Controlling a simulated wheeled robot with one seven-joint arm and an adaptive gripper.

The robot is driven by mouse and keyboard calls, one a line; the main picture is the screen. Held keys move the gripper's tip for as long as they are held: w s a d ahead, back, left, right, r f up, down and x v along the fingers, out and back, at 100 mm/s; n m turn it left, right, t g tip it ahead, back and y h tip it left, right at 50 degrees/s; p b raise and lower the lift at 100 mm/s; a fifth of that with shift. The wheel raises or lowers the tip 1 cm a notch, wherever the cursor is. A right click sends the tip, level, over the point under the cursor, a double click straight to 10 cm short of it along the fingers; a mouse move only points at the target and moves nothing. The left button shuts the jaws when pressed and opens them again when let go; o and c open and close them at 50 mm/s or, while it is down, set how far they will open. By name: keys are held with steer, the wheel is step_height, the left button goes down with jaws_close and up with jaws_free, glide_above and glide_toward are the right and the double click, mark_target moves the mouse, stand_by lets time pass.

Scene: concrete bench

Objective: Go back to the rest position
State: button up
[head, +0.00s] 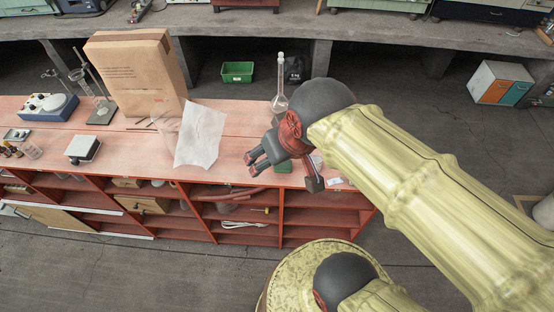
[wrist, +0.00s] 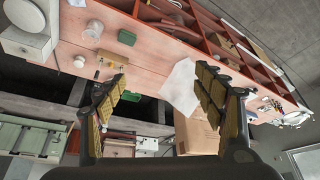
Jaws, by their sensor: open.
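My gripper (head: 262,160) is open and empty in the head view, above the right part of the red bench (head: 232,139). In the wrist view my gripper (wrist: 165,95) shows two spread fingers with nothing between them but the scene beyond. My arm reaches in from the right and hides part of the bench's right end.
A glass flask (head: 280,97) stands close behind my gripper. A blue-and-white device (head: 48,106) is at the left. A green bin (head: 237,72) is on the floor behind.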

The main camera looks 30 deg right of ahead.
steer(key=shift+s+a+r, duration=0.1)
steer(key=shift+s+a, duration=0.05)
steer(key=shift+s, duration=0.3)
steer(key=shift+s+a+r, duration=0.1)
steer(key=shift+s+a, duration=0.05)
steer(key=shift+s, duration=0.25)
steer(key=shift+f, duration=0.15)
step_height(320, 180, down, 8)
steer(key=b, duration=0.8)
steer(key=shift+r, duration=0.2)
